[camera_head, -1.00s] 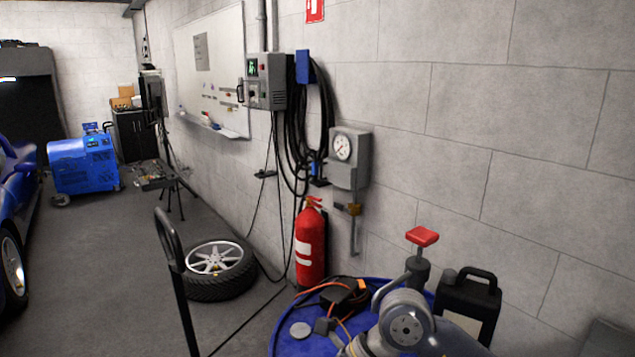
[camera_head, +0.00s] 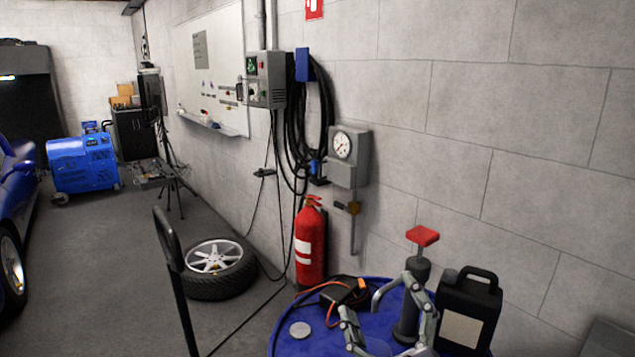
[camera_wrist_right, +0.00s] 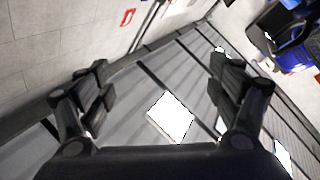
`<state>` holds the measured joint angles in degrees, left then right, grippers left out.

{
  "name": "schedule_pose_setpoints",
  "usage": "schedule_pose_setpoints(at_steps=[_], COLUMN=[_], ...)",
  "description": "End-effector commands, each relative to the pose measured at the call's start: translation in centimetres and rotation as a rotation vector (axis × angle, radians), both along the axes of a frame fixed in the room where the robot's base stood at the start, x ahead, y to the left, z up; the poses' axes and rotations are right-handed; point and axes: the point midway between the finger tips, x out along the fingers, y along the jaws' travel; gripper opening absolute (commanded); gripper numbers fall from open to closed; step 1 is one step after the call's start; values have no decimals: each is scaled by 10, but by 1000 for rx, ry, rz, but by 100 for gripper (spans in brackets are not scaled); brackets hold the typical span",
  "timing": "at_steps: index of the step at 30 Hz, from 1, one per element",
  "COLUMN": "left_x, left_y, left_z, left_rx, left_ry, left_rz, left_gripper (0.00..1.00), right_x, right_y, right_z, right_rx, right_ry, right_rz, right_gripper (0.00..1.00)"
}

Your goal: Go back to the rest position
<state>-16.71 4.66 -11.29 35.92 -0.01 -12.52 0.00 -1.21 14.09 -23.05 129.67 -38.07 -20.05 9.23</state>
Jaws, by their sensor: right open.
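My right gripper (camera_head: 385,318) shows at the bottom right of the head view, in front of the blue round top. Its two fingers are spread apart with nothing between them. In the right wrist view the open fingers (camera_wrist_right: 160,95) frame only the ceiling and a bright light panel (camera_wrist_right: 171,117), so that wrist camera faces upward. My left gripper is in neither view.
The blue round top (camera_head: 285,342) carries a red-handled pump (camera_head: 417,290), a black canister (camera_head: 468,310), a dark device with orange cable (camera_head: 345,292) and a silver disc (camera_head: 300,330).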

Motion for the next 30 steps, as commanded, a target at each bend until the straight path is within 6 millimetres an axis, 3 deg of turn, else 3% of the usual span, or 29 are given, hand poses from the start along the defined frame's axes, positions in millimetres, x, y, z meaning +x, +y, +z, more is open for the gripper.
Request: schedule_pose_setpoints(at_steps=[1,5,9,12,18,23,24,30], left_x=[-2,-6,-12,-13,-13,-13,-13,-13], left_y=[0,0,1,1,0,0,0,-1], left_z=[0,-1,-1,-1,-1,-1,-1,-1], left_rx=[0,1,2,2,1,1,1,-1], left_ry=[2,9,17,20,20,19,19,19], left_rz=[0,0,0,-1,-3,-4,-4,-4], left_gripper=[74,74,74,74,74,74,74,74], right_x=[1,-13,-59,-103,-189,-254,-259,-244], right_y=[-20,-62,-92,-103,-108,-105,-104,-103], right_z=[-30,-110,-198,-247,-305,-329,-337,-392], right_rx=[46,141,211,242,265,267,264,255], right_ry=[121,440,793,1022,1379,1615,1642,1655], right_rz=[-58,-192,-304,-357,-405,-416,-416,-421], right_gripper=[85,85,85,85,85,85,85,85])
